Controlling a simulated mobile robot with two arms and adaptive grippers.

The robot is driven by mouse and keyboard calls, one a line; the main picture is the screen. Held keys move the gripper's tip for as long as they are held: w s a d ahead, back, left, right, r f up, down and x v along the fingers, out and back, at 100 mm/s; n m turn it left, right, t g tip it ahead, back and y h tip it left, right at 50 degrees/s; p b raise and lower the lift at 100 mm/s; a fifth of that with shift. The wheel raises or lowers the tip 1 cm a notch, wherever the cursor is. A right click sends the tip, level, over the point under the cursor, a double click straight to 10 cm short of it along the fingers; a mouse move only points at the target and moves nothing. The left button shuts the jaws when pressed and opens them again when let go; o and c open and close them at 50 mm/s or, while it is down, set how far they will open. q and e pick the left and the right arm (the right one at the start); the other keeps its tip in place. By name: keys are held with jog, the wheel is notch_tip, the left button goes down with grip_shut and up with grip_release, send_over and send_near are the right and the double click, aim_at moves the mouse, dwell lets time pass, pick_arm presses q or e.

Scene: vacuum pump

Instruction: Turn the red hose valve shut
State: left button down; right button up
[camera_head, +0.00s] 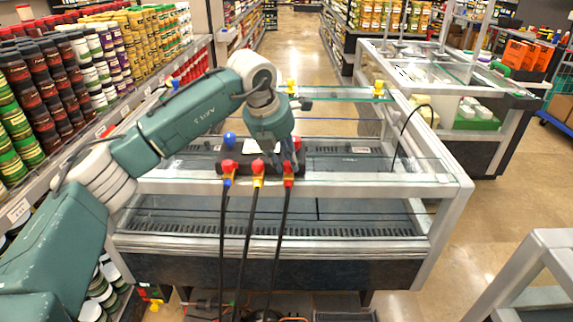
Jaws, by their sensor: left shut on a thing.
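A dark valve manifold (243,170) sits on top of the glass-topped freezer case. Three black hoses leave its front edge, with blue, yellow and red couplings. The red-coupled hose (286,210) is the rightmost. A red knob, the red hose valve (297,143), shows at the manifold's right end, partly hidden by my left gripper. A blue knob (230,139) stands at the left end. My left gripper (287,148) points down from above and is shut at the red valve; its fingertips are small and partly hidden. My right gripper is out of view.
The freezer case (440,190) has a metal frame and glass shelves. Yellow fittings (292,87) sit on its rear rail. A shelf of jars (60,90) lines the left. Open floor (500,205) lies to the right.

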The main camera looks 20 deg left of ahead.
pick_arm(q)
jog(key=shift+w+r+m+h, duration=0.15)
jog(key=shift+m+h, duration=0.25)
jog(key=shift+m, duration=0.6)
jog(key=m+h+p, duration=0.1)
jog(key=m, duration=0.1)
jog(key=shift+r+m+g, duration=0.1)
jog(key=shift+m+g, duration=0.3)
jog(key=m+g+h+p, duration=0.1)
jog(key=m+p, duration=0.1)
jog(key=m, duration=0.2)
jog(key=shift+m+g+p, duration=0.6)
jog(key=shift+m+p, duration=0.05)
jog(key=shift+m, duration=0.45)
jog(key=shift+f, duration=0.2)
jog(key=c, duration=1.5)
grip_release()
jog(key=shift+r, duration=0.1)
